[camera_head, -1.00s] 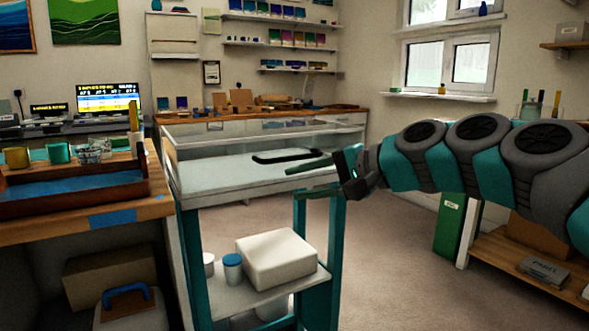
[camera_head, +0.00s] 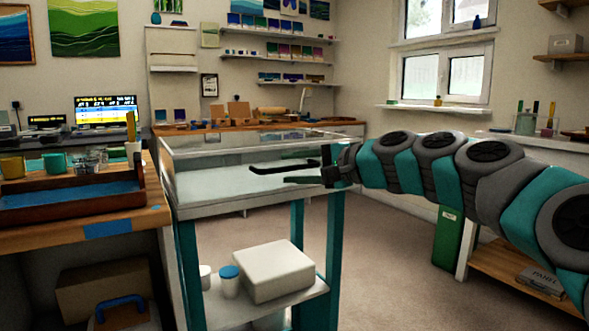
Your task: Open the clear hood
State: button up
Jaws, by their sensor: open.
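The clear hood (camera_head: 215,160) is a see-through box on top of a white tray-like base (camera_head: 205,209), carried by a teal-legged stand in the middle of the view. It is down over the base. A black bar-shaped handle (camera_head: 284,168) shows at its right front. My gripper (camera_head: 303,172) comes in from the right at the hood's front right corner. Its dark fingers point left and are apart, close to the handle. I cannot tell whether they touch it. Nothing shows between the fingers for certain.
A lower shelf (camera_head: 303,291) of the stand holds a white block (camera_head: 273,270) and a blue-lidded jar (camera_head: 229,281). A wooden bench (camera_head: 130,217) with a blue-lined tray (camera_head: 75,197) stands close on the left. Open floor (camera_head: 390,260) lies to the right.

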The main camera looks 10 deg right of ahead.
grip_shut()
dwell(0.3)
dwell(1.1)
